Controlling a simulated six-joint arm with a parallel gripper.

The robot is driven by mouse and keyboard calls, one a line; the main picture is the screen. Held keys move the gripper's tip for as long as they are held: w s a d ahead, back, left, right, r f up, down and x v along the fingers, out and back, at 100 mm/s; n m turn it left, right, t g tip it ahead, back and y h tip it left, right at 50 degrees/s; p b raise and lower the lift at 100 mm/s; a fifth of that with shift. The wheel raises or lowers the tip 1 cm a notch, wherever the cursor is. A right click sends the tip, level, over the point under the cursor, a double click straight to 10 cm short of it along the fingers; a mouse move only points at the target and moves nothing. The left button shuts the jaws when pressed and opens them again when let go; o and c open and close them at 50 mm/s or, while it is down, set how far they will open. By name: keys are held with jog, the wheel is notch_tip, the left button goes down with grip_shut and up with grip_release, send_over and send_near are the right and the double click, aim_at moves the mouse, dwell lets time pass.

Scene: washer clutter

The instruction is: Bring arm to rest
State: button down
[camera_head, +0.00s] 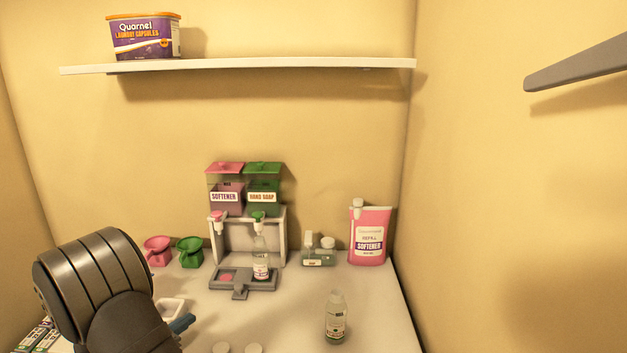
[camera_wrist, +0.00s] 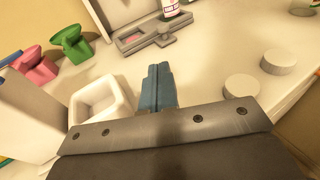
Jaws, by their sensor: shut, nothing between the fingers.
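My gripper (camera_wrist: 158,85) shows in the wrist view as blue-grey fingers pressed together, with nothing between them. It is above the white counter (camera_wrist: 205,70), beside a white square dish (camera_wrist: 101,104). In the head view my dark arm fills the lower left, and only a bit of the blue gripper (camera_head: 182,323) shows past it. The rest of the gripper is hidden behind the arm.
A dispenser stand (camera_head: 283,240) with softener and hand soap tanks stands at the back, a bottle (camera_head: 261,262) under it. Pink (camera_head: 157,251) and green (camera_head: 190,252) funnels stand left. A bottle (camera_head: 335,318) and softener pouch (camera_head: 370,236) stand right. White round caps (camera_wrist: 278,62) lie in front.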

jog(key=x, duration=1.5)
jog(key=shift+w+d+f, duration=0.1)
jog(key=shift+w+d, duration=0.05)
jog(key=shift+w, duration=0.1)
